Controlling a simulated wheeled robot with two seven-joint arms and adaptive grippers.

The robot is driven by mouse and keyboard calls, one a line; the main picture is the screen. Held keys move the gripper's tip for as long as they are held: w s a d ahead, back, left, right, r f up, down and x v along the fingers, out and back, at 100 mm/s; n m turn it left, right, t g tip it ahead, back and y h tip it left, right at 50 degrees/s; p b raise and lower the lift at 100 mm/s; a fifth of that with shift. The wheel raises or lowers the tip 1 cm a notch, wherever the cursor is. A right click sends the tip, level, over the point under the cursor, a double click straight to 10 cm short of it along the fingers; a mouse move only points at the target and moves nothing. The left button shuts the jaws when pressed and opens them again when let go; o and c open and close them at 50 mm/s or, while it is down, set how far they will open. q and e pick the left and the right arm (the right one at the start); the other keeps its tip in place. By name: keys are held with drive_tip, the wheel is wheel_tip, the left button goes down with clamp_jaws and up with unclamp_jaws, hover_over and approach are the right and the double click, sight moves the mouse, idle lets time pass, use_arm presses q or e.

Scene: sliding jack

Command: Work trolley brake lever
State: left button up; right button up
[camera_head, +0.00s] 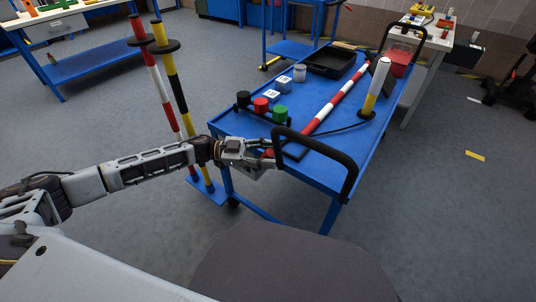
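The blue trolley (345,153) stands ahead of me, with a black push handle (350,170) curving up from its near end. My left gripper (268,154) is at the trolley's near left corner, beside the left foot of the handle. A small red part (268,153) shows at its fingertips; I cannot tell whether it is a brake lever's end, or whether the fingers are closed on it. No other part of a brake lever can be made out. My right gripper is not in view.
Striped posts (171,90) stand left of the trolley.

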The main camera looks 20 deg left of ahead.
use_arm(q)
clamp_jaws()
